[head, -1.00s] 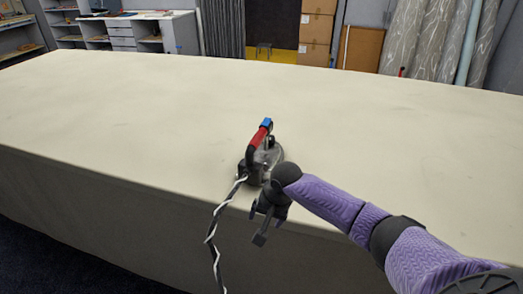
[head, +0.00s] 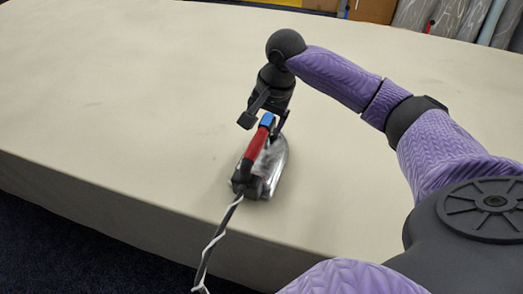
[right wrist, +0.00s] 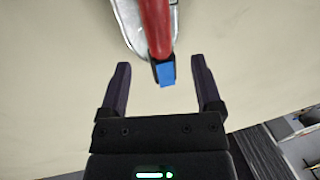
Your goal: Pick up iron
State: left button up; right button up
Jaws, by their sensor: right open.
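The iron (head: 270,170) stands near the front edge of the cloth table, with a red handle that ends in a blue tip. Its cord runs down over the table's edge. My right gripper (head: 263,122) is open just beyond and above the handle's blue tip. In the right wrist view the iron's red handle (right wrist: 157,28) reaches down from the top, and its blue end lies between the two open fingers (right wrist: 160,85), touching neither. The iron's body is partly cut off there. My left gripper is not in view.
The pale cloth table (head: 120,110) is bare around the iron, with free room to the left and behind. Its front edge drops to a dark floor (head: 60,240). Cloth rolls (head: 470,20) stand behind the table.

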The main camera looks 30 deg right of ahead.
aim_at(261, 133)
jog(key=f, duration=0.2)
jog(key=f+b, duration=0.1)
jog(key=f, duration=0.1)
jog(key=w+f+b, duration=0.1)
jog(key=f, duration=0.1)
jog(key=shift+a+f, duration=0.2)
jog(key=shift+f, duration=0.1)
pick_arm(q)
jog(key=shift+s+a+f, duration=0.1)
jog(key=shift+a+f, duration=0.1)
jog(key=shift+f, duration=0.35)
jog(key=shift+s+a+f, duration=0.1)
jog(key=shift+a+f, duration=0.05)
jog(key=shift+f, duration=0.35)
pick_arm(e)
jog(key=shift+c, duration=1)
jog(key=c, duration=0.7)
grip_shut()
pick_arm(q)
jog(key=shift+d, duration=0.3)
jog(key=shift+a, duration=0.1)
pick_arm(e)
jog(key=shift+w+r, duration=0.1)
jog(key=shift+r, duration=0.05)
